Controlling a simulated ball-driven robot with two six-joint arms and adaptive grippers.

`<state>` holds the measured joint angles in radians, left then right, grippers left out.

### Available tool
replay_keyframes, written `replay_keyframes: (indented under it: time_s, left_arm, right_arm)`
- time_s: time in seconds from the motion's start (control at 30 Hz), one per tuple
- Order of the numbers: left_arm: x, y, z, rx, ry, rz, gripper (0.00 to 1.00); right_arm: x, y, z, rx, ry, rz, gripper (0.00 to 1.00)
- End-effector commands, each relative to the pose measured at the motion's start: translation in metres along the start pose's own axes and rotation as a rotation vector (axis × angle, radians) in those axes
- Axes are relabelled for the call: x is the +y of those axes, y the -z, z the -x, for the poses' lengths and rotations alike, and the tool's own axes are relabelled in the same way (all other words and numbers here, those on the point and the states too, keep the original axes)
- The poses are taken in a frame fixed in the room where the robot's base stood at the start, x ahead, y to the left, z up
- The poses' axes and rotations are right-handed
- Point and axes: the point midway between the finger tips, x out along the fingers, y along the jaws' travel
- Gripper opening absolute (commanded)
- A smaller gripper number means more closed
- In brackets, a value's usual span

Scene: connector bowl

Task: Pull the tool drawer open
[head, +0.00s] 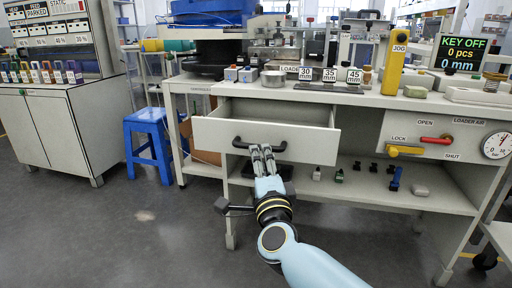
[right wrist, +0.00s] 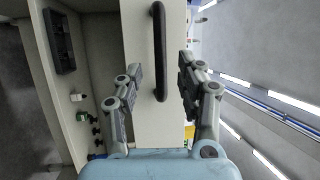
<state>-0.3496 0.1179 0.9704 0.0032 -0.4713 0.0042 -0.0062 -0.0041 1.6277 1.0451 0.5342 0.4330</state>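The tool drawer (head: 310,145) has a white front panel with a black bar handle (head: 283,148). It stands pulled out from the bench, and its empty-looking inside (head: 270,110) shows behind the front. My right gripper (head: 262,150) is at the middle of the handle in the head view. In the right wrist view, the handle (right wrist: 160,40) lies between the two fingers of my right gripper (right wrist: 161,80), with a visible gap on each side. The fingers are apart; contact does not show. My left gripper is in neither view.
The workbench top (head: 240,87) carries a metal dish, size blocks and a yellow JOG unit (head: 394,65). A panel with levers and a gauge (head: 497,146) is right of the drawer. Small connectors lie on the lower shelf (head: 430,198). A blue stool (head: 150,140) stands left.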

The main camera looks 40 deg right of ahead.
Motion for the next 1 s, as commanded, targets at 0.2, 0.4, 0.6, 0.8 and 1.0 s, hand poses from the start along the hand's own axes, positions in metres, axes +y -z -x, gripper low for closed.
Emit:
replay_keyframes:
  time_s: [0.2, 0.4, 0.6, 0.8, 1.0]
  left_arm:
    - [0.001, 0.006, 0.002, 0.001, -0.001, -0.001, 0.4]
    - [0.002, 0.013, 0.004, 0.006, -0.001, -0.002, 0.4]
    - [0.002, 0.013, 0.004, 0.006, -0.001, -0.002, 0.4]
    - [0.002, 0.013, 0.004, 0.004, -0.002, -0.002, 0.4]
    - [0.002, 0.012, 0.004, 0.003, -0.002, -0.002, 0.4]
  right_arm:
    - [0.001, 0.0, -0.039, 0.0, 0.001, 0.001, 0.38]
    - [0.0, 0.0, -0.054, 0.001, 0.0, 0.001, 0.38]
    - [0.0, 0.0, -0.056, 0.001, 0.0, 0.0, 0.38]
    - [0.0, 0.0, -0.055, 0.001, 0.0, 0.0, 0.21]
    - [0.0, 0.0, -0.055, 0.0, -0.001, 0.0, 0.0]
